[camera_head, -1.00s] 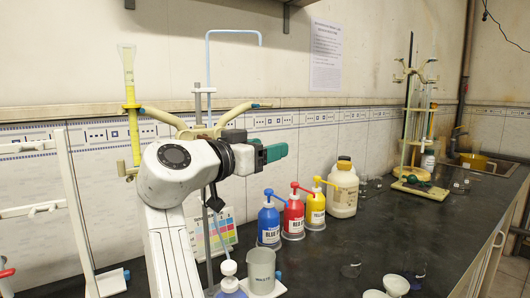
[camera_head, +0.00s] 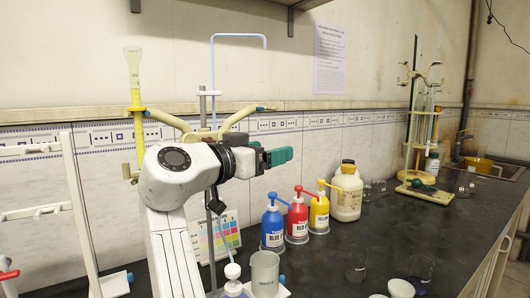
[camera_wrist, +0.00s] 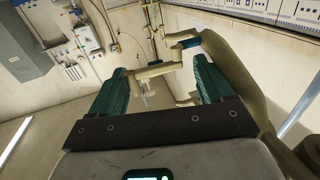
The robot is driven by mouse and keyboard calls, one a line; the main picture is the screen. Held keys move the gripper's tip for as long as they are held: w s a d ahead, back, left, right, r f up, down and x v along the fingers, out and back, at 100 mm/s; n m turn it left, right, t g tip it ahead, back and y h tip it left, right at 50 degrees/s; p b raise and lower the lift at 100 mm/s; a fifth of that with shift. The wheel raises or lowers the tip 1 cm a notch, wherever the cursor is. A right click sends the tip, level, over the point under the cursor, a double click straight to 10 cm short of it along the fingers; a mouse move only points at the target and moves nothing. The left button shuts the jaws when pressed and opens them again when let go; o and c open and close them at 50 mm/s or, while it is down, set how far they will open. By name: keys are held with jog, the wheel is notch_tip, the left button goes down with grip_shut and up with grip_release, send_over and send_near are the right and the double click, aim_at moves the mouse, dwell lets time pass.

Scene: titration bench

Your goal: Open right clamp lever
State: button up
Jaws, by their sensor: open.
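The beige double burette clamp (camera_head: 200,132) sits on a grey upright rod. Its left side is at a burette with yellow liquid (camera_head: 137,105). Its right arm ends in a blue-tipped lever (camera_head: 262,109). My gripper (camera_head: 280,156) is below and slightly right of that lever in the head view. In the wrist view my gripper (camera_wrist: 161,75) is open, with green fingers apart. I cannot tell whether anything touches the fingers.
Blue (camera_head: 273,228), red (camera_head: 297,220) and yellow (camera_head: 319,212) pump bottles stand on the dark bench, with a cream jug (camera_head: 347,192) behind. A grey beaker (camera_head: 265,272) is in front. A second stand (camera_head: 418,140) is far right. A white rack (camera_head: 85,215) is left.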

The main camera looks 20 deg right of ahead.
jog(key=shift+a, duration=0.1)
jog(key=v, duration=1)
jog(key=shift+s+a+b, duration=0.2)
jog(key=shift+b, duration=0.15)
